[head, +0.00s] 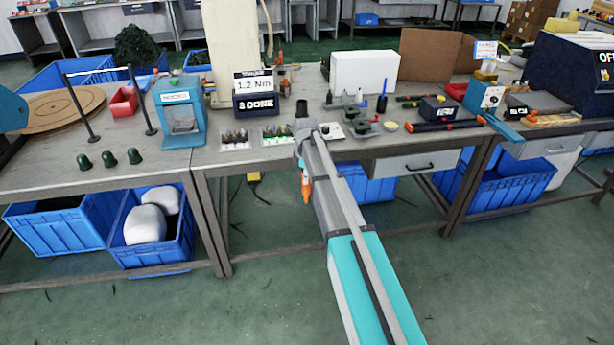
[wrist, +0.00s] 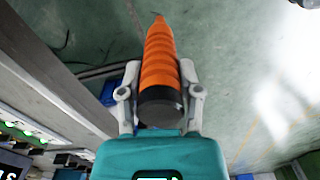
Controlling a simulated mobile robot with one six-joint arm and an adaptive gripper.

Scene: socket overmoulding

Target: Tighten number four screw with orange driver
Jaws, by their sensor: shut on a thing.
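My gripper (wrist: 160,90) is shut on the orange driver (wrist: 160,60), with one finger on each side of its body. In the wrist view the driver's orange tapered end points away from me and its dark round end is nearer. In the head view the orange driver (head: 306,188) hangs in front of the bench edge, beside my arm, over the floor. My arm hides part of the bench there. White plates with dark parts lie along the bench front, one at the left (head: 235,140) and one in the middle (head: 279,133). I cannot make out the number four screw.
A sign (head: 254,92) reads 1.2 Nm and 3 DONE. A blue box (head: 178,112) and dark green domes (head: 109,159) stand to the left. Blue bins (head: 62,228) sit below; the floor in front is clear.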

